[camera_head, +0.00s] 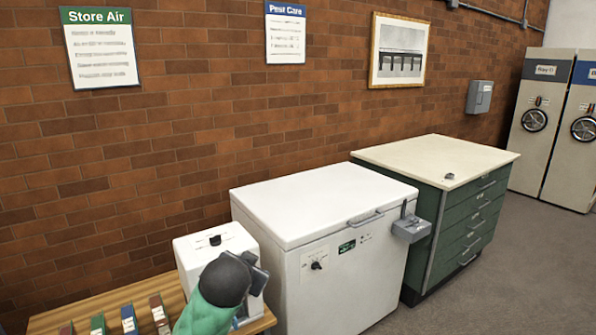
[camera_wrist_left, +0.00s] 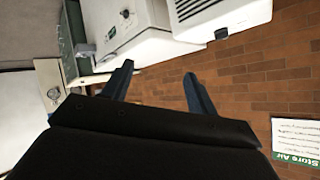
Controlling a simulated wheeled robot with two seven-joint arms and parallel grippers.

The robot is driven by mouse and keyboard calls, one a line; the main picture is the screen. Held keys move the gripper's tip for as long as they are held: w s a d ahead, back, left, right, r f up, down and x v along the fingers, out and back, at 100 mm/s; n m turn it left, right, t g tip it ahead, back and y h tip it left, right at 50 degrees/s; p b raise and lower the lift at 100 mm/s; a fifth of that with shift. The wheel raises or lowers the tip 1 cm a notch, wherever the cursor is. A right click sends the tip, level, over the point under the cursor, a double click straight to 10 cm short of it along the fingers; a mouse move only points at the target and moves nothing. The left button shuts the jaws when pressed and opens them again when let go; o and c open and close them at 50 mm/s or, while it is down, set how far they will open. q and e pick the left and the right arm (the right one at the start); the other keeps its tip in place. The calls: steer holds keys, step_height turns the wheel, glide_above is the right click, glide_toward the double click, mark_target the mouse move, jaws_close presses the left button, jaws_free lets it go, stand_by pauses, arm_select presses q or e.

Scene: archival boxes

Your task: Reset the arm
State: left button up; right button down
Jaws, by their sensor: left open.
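My left arm, with a green sleeve and a dark wrist, comes up from the bottom of the head view. Its gripper (camera_head: 258,281) is partly hidden behind the dark wrist and overlaps the white boxy device (camera_head: 212,246) in the picture; I cannot tell whether they touch. In the left wrist view the two dark fingers of the left gripper (camera_wrist_left: 160,82) are spread apart with nothing between them. My right gripper is in neither view.
A wooden bench (camera_head: 108,306) holds several coloured boxes (camera_head: 129,318) at lower left. A white chest freezer (camera_head: 318,206) and a green drawer cabinet (camera_head: 470,222) stand along the brick wall (camera_head: 190,120). Grey floor (camera_head: 530,270) is clear at right.

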arm_select(q)
steer(key=s+a+f+n+g, duration=0.1)
steer(key=s+f+g, duration=0.3)
steer(key=s+f, duration=1.3)
steer(key=s+a+f+n+g+h, duration=0.1)
steer(key=s+f+g, duration=0.4)
steer(key=s+f, duration=1.2)
steer(key=s+n, duration=0.1)
steer(key=s, duration=0.4)
steer(key=shift+a+f+p, duration=0.25)
steer(key=shift+f+p, duration=0.05)
steer(key=shift+p, duration=0.1)
